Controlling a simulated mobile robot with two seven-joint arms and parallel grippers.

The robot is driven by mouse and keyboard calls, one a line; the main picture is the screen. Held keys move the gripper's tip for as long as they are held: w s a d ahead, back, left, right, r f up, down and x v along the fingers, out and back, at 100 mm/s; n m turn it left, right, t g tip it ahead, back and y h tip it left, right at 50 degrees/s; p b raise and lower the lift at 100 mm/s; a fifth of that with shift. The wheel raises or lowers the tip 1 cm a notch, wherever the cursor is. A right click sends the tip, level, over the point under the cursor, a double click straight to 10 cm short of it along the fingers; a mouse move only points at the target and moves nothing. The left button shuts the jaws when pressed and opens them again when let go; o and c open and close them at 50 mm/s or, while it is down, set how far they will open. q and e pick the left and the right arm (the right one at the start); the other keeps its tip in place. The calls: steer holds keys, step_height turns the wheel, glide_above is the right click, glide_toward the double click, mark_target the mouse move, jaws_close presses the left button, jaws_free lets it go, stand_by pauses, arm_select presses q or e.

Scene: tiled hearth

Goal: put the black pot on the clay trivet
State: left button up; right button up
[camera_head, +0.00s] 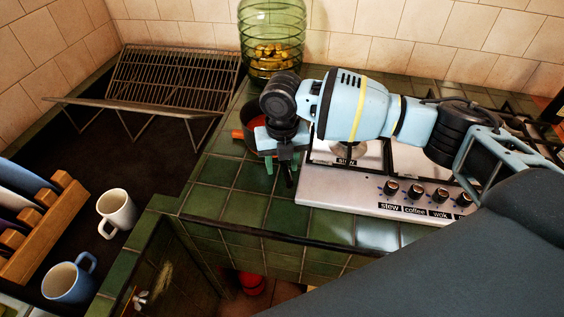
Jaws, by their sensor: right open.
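My right gripper (279,170) reaches in from the right over the green tiled counter, pointing down, with its jaws open. Just behind and left of it is a dark round pot (248,146) with a reddish inside, partly hidden by my wrist. An orange piece (237,134) sticks out at its left side; I cannot tell whether it is a handle or part of the clay trivet. No clay trivet shows clearly. Whether the gripper touches the pot cannot be told. My left gripper is not in view.
A steel stove (340,195) with labelled knobs lies right of the gripper, under my arm. A green glass jar (272,40) stands behind. A wire rack (170,80), white mug (117,212), blue mug (70,278) and wooden plate holder (45,235) are left. Front counter tiles are clear.

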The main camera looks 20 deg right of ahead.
step_height(320, 180, up, 12)
steer(key=shift+f, duration=0.1)
stand_by(0.4)
stand_by(0.4)
